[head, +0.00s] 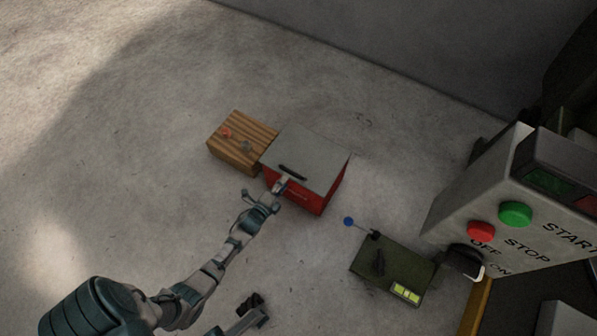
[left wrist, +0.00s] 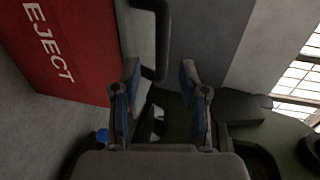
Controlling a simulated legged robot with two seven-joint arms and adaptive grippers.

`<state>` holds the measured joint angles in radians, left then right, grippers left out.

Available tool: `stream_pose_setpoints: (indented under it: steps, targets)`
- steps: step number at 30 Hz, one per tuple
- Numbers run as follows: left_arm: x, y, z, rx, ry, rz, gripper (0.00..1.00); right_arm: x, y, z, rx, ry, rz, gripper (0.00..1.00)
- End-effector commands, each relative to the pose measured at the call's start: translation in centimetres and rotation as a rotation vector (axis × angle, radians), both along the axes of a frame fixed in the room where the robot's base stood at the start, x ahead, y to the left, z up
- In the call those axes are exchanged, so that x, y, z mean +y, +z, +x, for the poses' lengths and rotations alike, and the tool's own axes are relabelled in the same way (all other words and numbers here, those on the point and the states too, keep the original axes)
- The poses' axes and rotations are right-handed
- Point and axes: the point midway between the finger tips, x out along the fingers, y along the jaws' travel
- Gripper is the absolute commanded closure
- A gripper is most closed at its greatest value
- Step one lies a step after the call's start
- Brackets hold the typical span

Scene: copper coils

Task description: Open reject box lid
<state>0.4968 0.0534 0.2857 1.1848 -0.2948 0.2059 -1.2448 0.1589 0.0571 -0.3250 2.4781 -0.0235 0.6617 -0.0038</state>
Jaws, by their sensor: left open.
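The red reject box (head: 296,191) stands on the floor near the middle of the head view, and its grey lid (head: 318,152) lies flat and closed on top. A dark bar handle (head: 292,171) sits near the lid's front edge. My left gripper (head: 281,184) is open at that front edge, close to the handle. In the left wrist view, the handle (left wrist: 161,40) reaches down between the two parted fingertips of the left gripper (left wrist: 160,75); contact cannot be told. The box's red lettered side (left wrist: 62,45) shows at left. My right gripper (head: 250,303) is small and dark at the bottom.
A wooden box (head: 240,142) with small knobs on top stands against the left of the reject box. A green device (head: 393,270) with a blue-tipped lever (head: 349,221) stands to the right. A control panel (head: 502,205) with buttons fills the right side. Floor at left is clear.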

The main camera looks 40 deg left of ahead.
Motion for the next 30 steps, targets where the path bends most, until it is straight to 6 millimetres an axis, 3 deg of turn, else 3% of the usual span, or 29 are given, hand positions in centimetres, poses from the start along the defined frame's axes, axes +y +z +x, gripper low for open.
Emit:
stream_pose_setpoints:
  steps: [1,9,21,27,30]
  targets:
    - [0.3,-1.1,0.8,0.007,-0.001,0.001,0.57,0.1,-0.6,0.3,-0.006,0.0,0.0,0.6]
    - [1.3,-1.6,4.9,0.005,0.0,0.001,0.57,0.4,0.0,0.6,-0.068,0.001,-0.001,0.6]
    - [1.5,-1.2,5.9,0.0,0.0,0.0,0.57,0.5,0.3,0.9,-0.082,0.003,-0.002,0.6]
    - [1.4,-1.2,5.9,0.0,0.0,0.0,1.0,0.5,0.3,1.0,-0.081,0.002,-0.003,0.6]
    - [1.4,-1.3,5.9,0.001,0.0,0.0,1.0,0.4,0.3,0.9,-0.082,0.002,-0.002,0.6]
